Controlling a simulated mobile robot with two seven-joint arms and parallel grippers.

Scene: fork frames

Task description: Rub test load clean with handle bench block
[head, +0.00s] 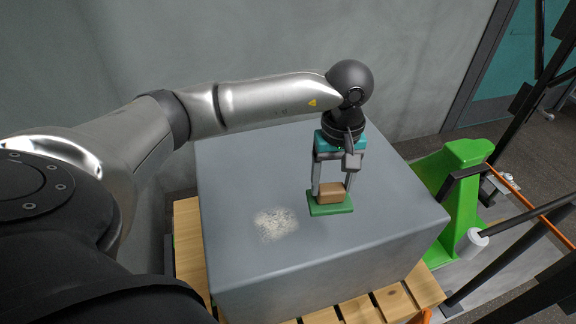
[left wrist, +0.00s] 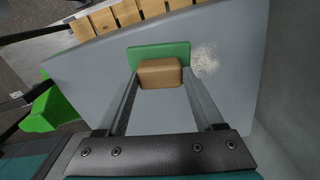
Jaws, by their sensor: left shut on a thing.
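The test load is a large grey block (head: 370,245) with a flat top. A pale speckled patch (head: 276,224) marks its top; the patch also shows in the left wrist view (left wrist: 206,60). The handle bench block has a brown grip (head: 330,193) on a green base (head: 331,209). My left gripper (head: 331,190) points down and is shut on the brown grip. In the left wrist view the brown grip (left wrist: 160,74) sits between the fingers. The green base is right of the patch in the head view, apart from it. I cannot tell whether the base touches the top. My right gripper is not seen.
The grey block stands on a wooden pallet (head: 190,240). A bright green machine part (head: 458,185) stands close at the right, with dark bars and an orange bar beyond. A grey wall (head: 270,50) is behind. Most of the block's top is clear.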

